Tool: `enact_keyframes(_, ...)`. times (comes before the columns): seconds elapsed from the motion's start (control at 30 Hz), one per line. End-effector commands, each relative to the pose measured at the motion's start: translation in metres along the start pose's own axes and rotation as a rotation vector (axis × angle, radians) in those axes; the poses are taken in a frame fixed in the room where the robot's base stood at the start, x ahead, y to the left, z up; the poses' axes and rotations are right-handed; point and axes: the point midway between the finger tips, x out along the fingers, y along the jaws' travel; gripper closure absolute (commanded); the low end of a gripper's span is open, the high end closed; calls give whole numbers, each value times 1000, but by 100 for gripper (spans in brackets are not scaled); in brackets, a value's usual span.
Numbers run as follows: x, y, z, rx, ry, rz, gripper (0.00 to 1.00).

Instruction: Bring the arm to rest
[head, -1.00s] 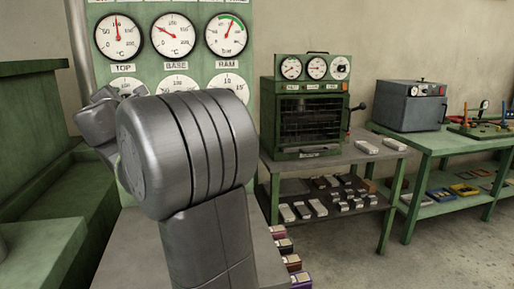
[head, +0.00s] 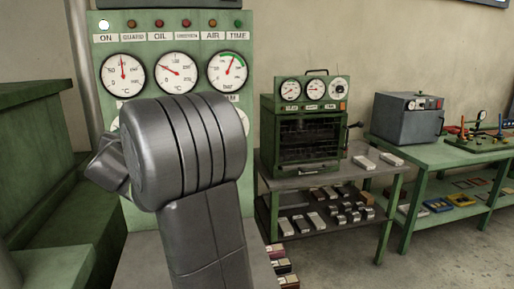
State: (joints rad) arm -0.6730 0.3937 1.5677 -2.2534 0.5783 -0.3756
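My arm's large grey joint (head: 185,150) fills the left middle of the head view, with an arm link (head: 208,240) running down from it. A smaller part of my arm shows at its left edge. My gripper's fingers do not show in this view. The arm hides the lower part of the green gauge panel (head: 245,75) behind it.
A green oven (head: 303,140) with gauges stands on a bench at centre right. A grey box machine (head: 408,118) stands on a green table (head: 440,153) farther right. Small blocks lie on the lower shelf. Green machinery (head: 40,150) is at left. The right floor is clear.

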Motion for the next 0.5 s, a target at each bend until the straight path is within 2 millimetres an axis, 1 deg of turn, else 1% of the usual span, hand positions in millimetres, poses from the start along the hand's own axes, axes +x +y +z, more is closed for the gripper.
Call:
enact_keyframes(0.03,0,2,4,-23,1,-1,41)
enact_keyframes(0.37,0,2,4,-165,3,0,41)
enact_keyframes(0.4,-9,0,0,-165,0,3,41)
enact_keyframes(0.5,-29,0,-2,-163,0,3,41)
